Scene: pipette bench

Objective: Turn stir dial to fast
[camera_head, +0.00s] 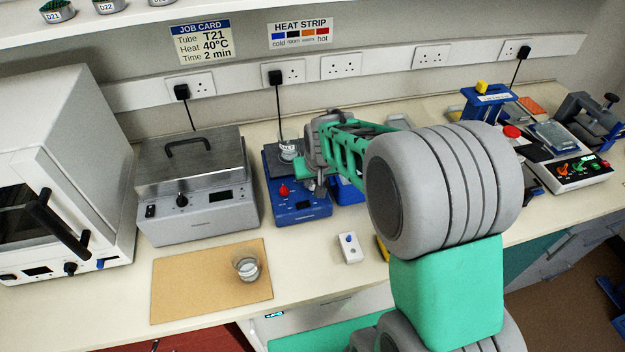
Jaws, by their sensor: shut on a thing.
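The blue stirrer (296,213) stands on the bench left of my arm. A red dial (283,190) shows at the left of its front, and a small dark display sits below and right of it. My gripper (312,184) is at the right part of the stirrer's front, right of the red dial. It is shut on what appears to be the stir dial, which the fingers hide. The dial's setting and any marks around it cannot be read from here. A clear labelled beaker (287,149) stands on top of the stirrer, close beside my gripper.
A grey lidded bath (198,205) stands left of the stirrer, with a white oven (50,150) beyond. A glass beaker (246,266) stands on a tan mat (185,290). A small white button box (349,248) is in front.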

